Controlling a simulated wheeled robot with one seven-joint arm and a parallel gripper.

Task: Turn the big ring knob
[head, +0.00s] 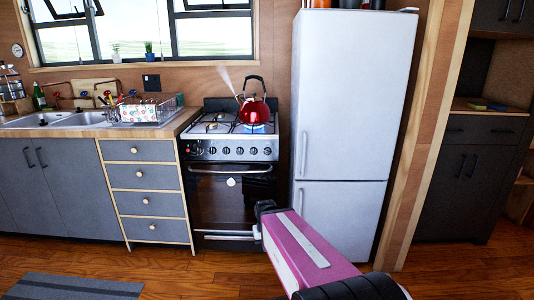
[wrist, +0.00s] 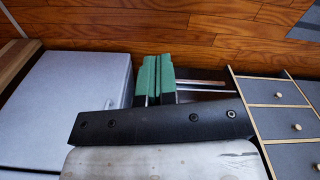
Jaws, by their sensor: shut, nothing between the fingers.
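The stove (head: 233,190) stands between the drawers and the fridge. A row of several small round knobs (head: 228,151) runs along its front panel; I cannot tell which one is the big ring knob. A red kettle (head: 255,112) sits on a right burner, with blue flame under it and steam at its spout. My gripper (head: 264,210) is low in front of the oven's right side, below and apart from the knobs. In the wrist view its green-padded fingers (wrist: 158,73) are pressed together and empty. The knobs do not show in the wrist view.
The white fridge (head: 343,105) stands close on the right of the stove, and it fills the left of the wrist view. Drawers (head: 149,190) and a sink (head: 80,120) are on the left. The wooden floor in front is clear apart from a grey mat (head: 75,287).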

